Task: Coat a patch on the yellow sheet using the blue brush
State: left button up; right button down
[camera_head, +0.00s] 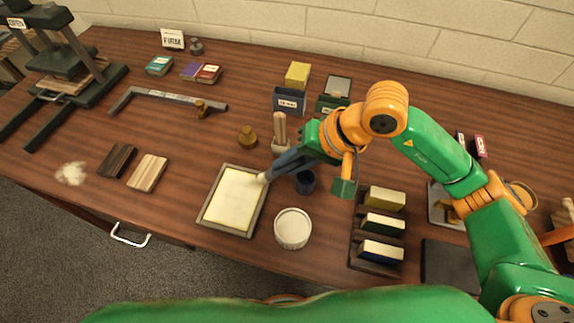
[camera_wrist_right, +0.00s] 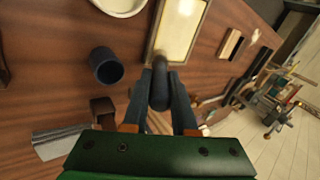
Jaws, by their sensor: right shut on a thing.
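The pale yellow sheet (camera_head: 232,203) lies in a shallow grey-framed tray (camera_head: 207,198) near the table's front edge. Both also show at the top of the right wrist view, the sheet (camera_wrist_right: 181,28) inside its frame. My right gripper (camera_head: 280,167) is shut on the blue brush (camera_head: 264,177), whose pale tip points down-left over the tray's upper right side. I cannot tell whether the tip touches the sheet. My left gripper is not in view.
A dark blue cup (camera_head: 306,187) stands right of the tray, below my right gripper. A white bowl (camera_head: 293,232) stands in front of it. A rack of blocks (camera_head: 361,243) is further right. Wooden blocks (camera_head: 148,172) lie left, with bare table between.

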jog(key=shift+r, duration=0.2)
jog(key=shift+w+a+r+p, duration=0.15)
jog(key=shift+r+p, duration=0.25)
jog(key=shift+r, duration=0.2)
jog(key=shift+a+r+p, duration=0.1)
jog(key=shift+r+p, duration=0.3)
jog(key=shift+r, duration=0.15)
jog(key=shift+r+p, duration=0.85)
jog(key=shift+r, duration=1)
jog(key=shift+f+b, duration=0.4)
jog(key=shift+b, duration=0.45)
jog(key=shift+r, duration=0.1)
